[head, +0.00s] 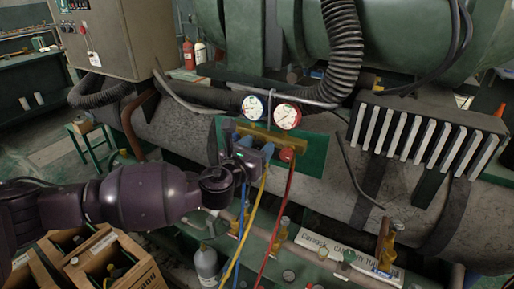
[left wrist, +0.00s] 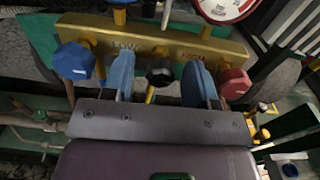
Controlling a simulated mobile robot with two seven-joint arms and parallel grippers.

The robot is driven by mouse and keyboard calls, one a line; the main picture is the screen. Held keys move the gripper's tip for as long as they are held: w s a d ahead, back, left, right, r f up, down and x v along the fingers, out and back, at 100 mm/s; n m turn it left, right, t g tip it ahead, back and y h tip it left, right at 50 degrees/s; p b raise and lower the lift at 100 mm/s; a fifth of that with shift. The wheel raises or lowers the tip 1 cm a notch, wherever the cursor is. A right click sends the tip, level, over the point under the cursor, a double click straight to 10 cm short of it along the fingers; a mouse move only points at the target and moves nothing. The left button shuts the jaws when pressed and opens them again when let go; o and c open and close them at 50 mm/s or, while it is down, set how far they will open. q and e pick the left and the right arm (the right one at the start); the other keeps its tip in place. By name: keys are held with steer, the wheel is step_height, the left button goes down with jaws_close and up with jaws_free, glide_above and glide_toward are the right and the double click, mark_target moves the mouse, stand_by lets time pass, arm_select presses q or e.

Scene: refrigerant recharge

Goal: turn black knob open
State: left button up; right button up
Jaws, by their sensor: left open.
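The black knob (left wrist: 160,73) sits at the lower middle of the brass manifold (left wrist: 150,37) in the left wrist view. A blue knob (left wrist: 74,61) is to its left and a red knob (left wrist: 234,83) to its right. My left gripper (head: 252,154) is at the manifold's front and open. Its two blue-padded fingers stand on either side of the black knob in the wrist view, with visible gaps to it. In the head view the gripper hides the black knob; the manifold (head: 270,135) and red knob (head: 287,155) show. My right gripper is not in view.
A blue gauge (head: 253,107) and a red gauge (head: 287,116) stand above the manifold. A yellow hose (head: 253,217) and a red hose (head: 275,221) hang below it. A wooden crate (head: 105,265) with bottles and a grey cylinder (head: 206,264) stand below my left arm.

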arm_select(q)
steer(key=c, duration=0.9)
steer(key=shift+c, duration=0.2)
